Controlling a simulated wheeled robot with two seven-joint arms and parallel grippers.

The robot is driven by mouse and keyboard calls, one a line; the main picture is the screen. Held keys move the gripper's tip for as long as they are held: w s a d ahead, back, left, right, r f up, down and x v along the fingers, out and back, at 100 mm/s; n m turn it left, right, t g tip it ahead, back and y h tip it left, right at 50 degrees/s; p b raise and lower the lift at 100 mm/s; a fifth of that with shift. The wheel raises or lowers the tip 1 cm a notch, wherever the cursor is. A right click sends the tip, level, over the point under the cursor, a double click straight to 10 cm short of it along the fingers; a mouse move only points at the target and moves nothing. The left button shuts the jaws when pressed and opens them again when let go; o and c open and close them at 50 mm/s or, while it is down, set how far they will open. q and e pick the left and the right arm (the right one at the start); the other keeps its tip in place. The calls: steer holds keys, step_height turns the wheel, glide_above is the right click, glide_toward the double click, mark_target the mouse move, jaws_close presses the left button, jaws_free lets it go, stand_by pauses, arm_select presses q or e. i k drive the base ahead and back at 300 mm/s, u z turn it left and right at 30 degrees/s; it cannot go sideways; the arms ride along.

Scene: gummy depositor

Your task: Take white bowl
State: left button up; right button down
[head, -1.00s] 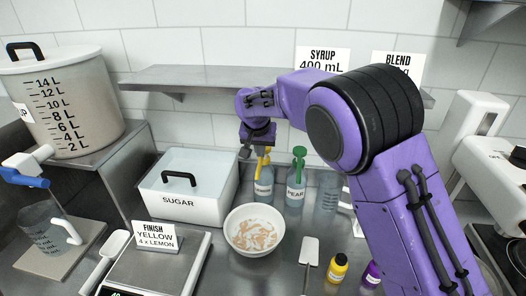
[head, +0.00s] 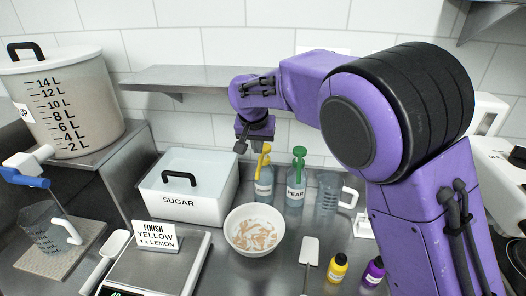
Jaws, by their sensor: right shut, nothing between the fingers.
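The white bowl (head: 254,248) stands on the steel counter in the head view, right of the scale. It holds a whitish mass with tan-orange pieces. My right gripper (head: 249,146) hangs above and behind the bowl, by the tops of the bottles. It points down and is shut and empty, apart from the bowl. My left gripper is not in view.
Close under the gripper stand the yellow-topped bottle (head: 264,183) and the green-topped pear bottle (head: 296,186). A sugar bin (head: 180,210) is behind left, a scale (head: 155,268) left, a white spatula (head: 309,258) and small yellow bottle (head: 338,267) right. A shelf (head: 190,77) runs behind.

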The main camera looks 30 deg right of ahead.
mark_target(253, 229)
steer(key=k, duration=1.5)
